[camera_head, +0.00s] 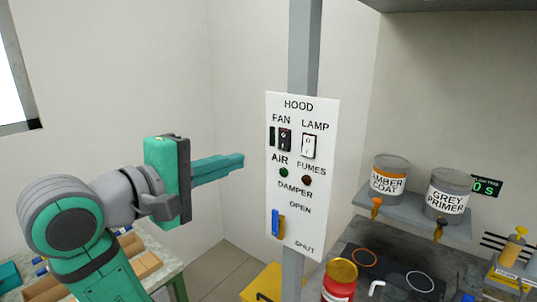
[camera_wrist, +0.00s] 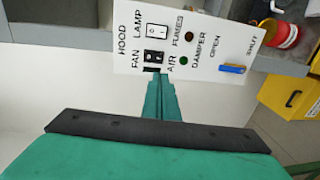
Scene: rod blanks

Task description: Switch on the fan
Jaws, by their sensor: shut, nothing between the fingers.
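The white HOOD panel (camera_head: 302,107) is fixed to a grey post. Its black FAN rocker switch (camera_head: 285,139) is at the upper left, with a narrow black strip beside it. In the wrist view the FAN switch (camera_wrist: 155,57) is just beyond my fingertips. I cannot tell which way it is set. My gripper (camera_head: 241,160) is shut and empty, to the left of the panel at about the height of the switches. In the head view a gap shows between the fingertips and the panel. In the wrist view the shut fingers (camera_wrist: 160,80) point toward the FAN switch.
Beside it are the white LAMP switch (camera_head: 308,146), green AIR light (camera_head: 284,173), dark reddish FUMES light (camera_head: 307,180) and blue DAMPER handle (camera_head: 275,222). A shelf with paint cans (camera_head: 449,192) stands right. A red can (camera_head: 340,282) is below.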

